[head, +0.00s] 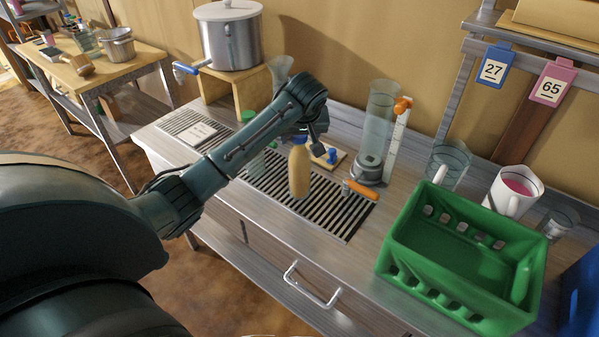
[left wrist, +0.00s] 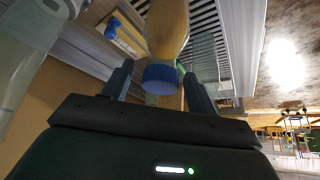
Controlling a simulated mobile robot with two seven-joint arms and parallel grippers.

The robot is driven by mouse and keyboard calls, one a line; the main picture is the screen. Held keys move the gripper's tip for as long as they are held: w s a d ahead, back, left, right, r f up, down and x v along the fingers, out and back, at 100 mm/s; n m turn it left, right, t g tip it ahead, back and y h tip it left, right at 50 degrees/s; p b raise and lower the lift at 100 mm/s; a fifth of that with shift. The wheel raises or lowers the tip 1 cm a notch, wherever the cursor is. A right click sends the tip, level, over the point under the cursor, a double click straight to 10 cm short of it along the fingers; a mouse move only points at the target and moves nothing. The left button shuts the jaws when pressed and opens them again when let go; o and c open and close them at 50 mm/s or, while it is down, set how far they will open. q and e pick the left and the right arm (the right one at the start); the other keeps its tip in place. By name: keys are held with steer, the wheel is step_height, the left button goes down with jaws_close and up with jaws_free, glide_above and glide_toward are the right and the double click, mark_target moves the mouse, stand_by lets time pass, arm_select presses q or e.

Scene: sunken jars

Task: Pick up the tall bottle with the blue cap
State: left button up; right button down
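The tall bottle (head: 299,173) with yellowish contents stands upright on the slatted drain grille (head: 330,216) of the counter. Its blue cap is mostly hidden by my left gripper in the head view. My left gripper (head: 305,138) is just above the bottle's top. In the left wrist view, the blue cap (left wrist: 160,76) lies between the two open fingers of the gripper (left wrist: 158,88), with a gap on each side. The bottle's body (left wrist: 167,28) extends away beyond the cap. My right gripper is in neither view.
A green crate (head: 400,248) stands front right. A clear cylinder (head: 379,125) and an orange-handled tool (head: 361,191) are right of the bottle. A small board with blue pieces (head: 332,155) is close behind it. A green-capped bottle (head: 248,117) is partly hidden behind my left arm.

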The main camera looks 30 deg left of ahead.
arm_select(q)
jaws_close()
stand_by(0.4)
steer(key=shift+r, duration=0.1)
